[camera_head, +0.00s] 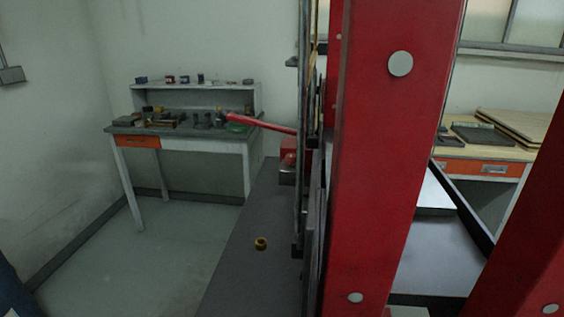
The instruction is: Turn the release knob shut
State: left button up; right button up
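A small yellow-brown, knob-like piece (260,244) shows on a dark grey surface (236,285), left of the large red frame. I cannot tell for certain whether it is the release knob, or how far it is turned. A red handle (262,124) extends left from the machine, above a small red block (289,152) at the frame's left edge. The frame's upright hides much of what is behind it. Neither of my grippers is in view.
The red upright (385,165) with round grey bolt heads fills the centre right, close by. A white workbench (205,145) with small items stands at the back left. Another bench (485,153) stands behind the frame at right. Floor (150,265) at lower left is clear.

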aim_at(291, 159)
jog(key=j+z, duration=0.2)
jog(key=j, duration=0.25)
jog(key=k+j+z, duration=0.25)
jog(key=j, duration=0.2)
jog(key=j+z, duration=0.2)
jog(key=j, duration=0.3)
jog(key=j+z, duration=0.4)
jog(key=j, duration=0.45)
jog(key=j+z, duration=0.45)
jog(key=j, duration=0.4)
jog(key=i+j+z, duration=0.2)
jog(key=j+z, duration=0.15)
jog(key=i+j+z, duration=0.2)
jog(key=j+z, duration=0.15)
jog(key=i+j+z, duration=0.2)
jog(key=k+l, duration=0.05)
